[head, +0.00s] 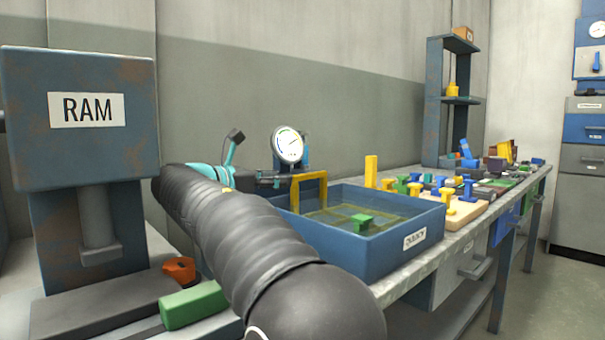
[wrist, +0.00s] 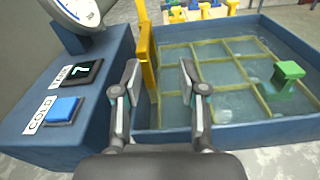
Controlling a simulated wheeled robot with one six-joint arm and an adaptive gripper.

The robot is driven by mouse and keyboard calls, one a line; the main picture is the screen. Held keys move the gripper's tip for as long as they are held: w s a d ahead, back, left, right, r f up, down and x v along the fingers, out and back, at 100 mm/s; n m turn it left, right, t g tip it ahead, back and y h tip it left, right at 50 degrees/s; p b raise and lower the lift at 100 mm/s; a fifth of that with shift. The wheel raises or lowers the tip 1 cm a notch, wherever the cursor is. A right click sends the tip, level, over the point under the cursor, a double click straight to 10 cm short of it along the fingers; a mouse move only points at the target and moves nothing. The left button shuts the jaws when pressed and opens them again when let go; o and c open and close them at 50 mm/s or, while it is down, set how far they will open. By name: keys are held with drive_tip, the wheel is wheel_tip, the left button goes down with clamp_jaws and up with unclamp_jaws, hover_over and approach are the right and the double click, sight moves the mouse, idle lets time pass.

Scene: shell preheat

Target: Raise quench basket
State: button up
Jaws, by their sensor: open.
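The quench basket is a yellow-framed grid lying in the blue quench tank (head: 405,255). Its grid (wrist: 222,62) sits in the liquid in the wrist view. Its yellow handle (head: 312,174) stands up at the tank's left end; in the wrist view the handle (wrist: 149,58) shows upright. A green part (head: 362,222) is on the grid, at the right in the wrist view (wrist: 286,78). My gripper (wrist: 160,76) is open and empty, with the handle showing between its fingers, nearer the left one. In the head view my gripper (head: 280,180) is beside the handle; contact cannot be told.
A gauge (head: 288,145) stands behind the tank, on a blue box with a display (wrist: 78,73) and a blue COLD button (wrist: 62,110) left of my gripper. A RAM press (head: 85,125) is at left. Several coloured parts (head: 440,190) crowd the bench beyond the tank.

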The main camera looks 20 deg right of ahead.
drive_tip(key=shift+n+h, duration=0.4)
drive_tip(key=shift+n, duration=0.2)
drive_tip(key=x, duration=0.4)
drive_tip(key=w+x, duration=0.1)
drive_tip(key=x, duration=0.4)
drive_tip(key=w+a+b+x, duration=0.1)
drive_tip(key=x, duration=0.3)
drive_tip(key=shift+w+d+f, duration=0.15)
drive_tip(key=shift+w+f, duration=0.15)
drive_tip(key=shift+w, duration=0.05)
clamp_jaws()
